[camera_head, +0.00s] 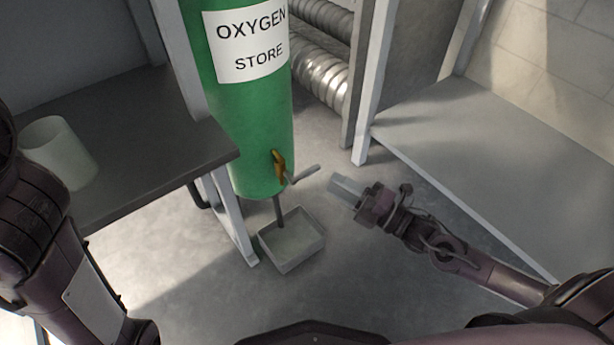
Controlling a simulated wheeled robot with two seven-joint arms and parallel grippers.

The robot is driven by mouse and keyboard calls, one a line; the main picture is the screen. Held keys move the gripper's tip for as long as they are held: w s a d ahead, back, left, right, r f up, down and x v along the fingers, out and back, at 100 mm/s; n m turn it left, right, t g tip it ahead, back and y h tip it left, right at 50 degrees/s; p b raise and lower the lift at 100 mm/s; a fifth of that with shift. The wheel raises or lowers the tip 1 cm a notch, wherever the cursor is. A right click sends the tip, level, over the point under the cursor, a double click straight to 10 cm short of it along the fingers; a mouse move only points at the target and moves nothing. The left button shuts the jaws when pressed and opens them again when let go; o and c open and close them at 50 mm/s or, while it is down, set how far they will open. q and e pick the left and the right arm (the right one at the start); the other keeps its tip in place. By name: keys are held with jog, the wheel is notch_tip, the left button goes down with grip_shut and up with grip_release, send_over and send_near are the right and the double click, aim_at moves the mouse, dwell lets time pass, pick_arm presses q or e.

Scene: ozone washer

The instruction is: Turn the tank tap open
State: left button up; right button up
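The green tank (245,125) with an "OXYGEN STORE" label stands upright at the top centre in the head view. Its tap (280,164) is a brass body low on the tank's right side. A grey lever handle (305,173) sticks out from it to the right. My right gripper (341,185) comes in from the right and points at the handle, a short gap away from it, touching nothing that I can see. Its fingers look close together, but their gap cannot be made out. My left arm shows at the left edge; its gripper is out of view.
A pale open tray (292,241) sits on the floor under the tank's outlet pipe. A dark table (140,165) with a white cup (58,152) stands at left. A grey shelf (480,150) is at right. Ribbed ducts (320,75) run behind the tank.

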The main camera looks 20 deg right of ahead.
aim_at(310, 168)
jog(key=b+x, duration=0.1)
jog(key=x, duration=0.1)
jog(key=b+x, duration=0.1)
jog(key=x, duration=0.1)
jog(key=b+x, duration=0.1)
jog(key=x, duration=0.1)
jog(key=shift+w+a+f+b, duration=0.2)
jog(key=shift+w+b, duration=0.1)
jog(key=shift+b, duration=0.05)
jog(key=shift+w+a+r, duration=0.2)
jog(key=shift+w+a, duration=0.2)
jog(key=shift+a, duration=0.05)
grip_shut()
